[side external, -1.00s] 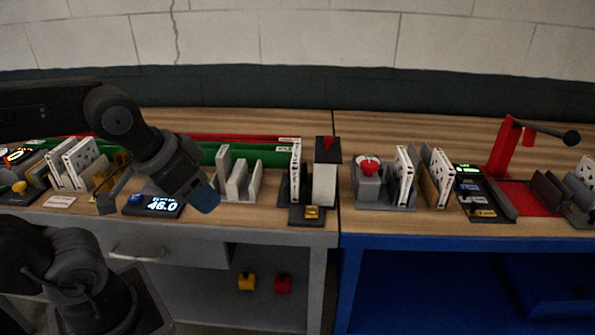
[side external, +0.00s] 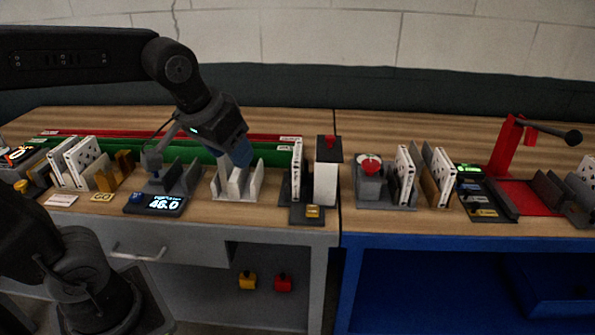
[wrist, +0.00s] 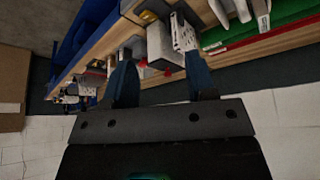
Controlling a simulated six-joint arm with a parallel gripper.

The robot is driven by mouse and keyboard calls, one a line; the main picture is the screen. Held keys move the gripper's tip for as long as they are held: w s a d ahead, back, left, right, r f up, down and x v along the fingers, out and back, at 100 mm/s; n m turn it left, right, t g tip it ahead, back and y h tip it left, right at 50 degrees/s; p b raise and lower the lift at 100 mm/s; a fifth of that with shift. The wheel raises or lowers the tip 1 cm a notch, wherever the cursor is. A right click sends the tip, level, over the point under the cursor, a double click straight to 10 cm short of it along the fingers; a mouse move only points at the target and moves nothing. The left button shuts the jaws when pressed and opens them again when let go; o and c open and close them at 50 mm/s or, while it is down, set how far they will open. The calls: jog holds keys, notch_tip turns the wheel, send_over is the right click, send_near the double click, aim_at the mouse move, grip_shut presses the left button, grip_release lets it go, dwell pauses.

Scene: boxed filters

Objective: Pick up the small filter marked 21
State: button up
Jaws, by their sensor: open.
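Several white filters with dark holes stand on edge in racks. In the side view there are some at the left (side external: 85,155), one in the middle (side external: 296,172) and others at the right (side external: 404,178). I cannot read a 21 on any of them. My gripper (side external: 240,158) is open and empty, above a grey slotted rack (side external: 236,192), left of the middle filter. In the wrist view its two blue fingers are spread (wrist: 162,75), and a white perforated filter (wrist: 183,32) shows beyond and between them.
A white block with a dark top (side external: 326,180) stands right of the middle filter. A display reading 46.0 (side external: 155,204) lies front left. Green and red strips (side external: 270,148) run behind. A red stand with a dark arm (side external: 505,150) is at the right.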

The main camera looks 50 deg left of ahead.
jog(key=w+a+n+g+y, duration=0.1)
jog(key=w+a+n, duration=0.2)
jog(key=w, duration=0.8)
jog(key=n+y, duration=0.1)
jog(key=n, duration=0.2)
send_near(297, 152)
jog(key=shift+g, duration=0.4)
jog(key=x, duration=0.5)
jog(key=shift+w+r, duration=0.1)
jog(key=shift+w, duration=0.3)
jog(key=shift+x, duration=2.65)
jog(key=shift+f, duration=0.25)
grip_shut()
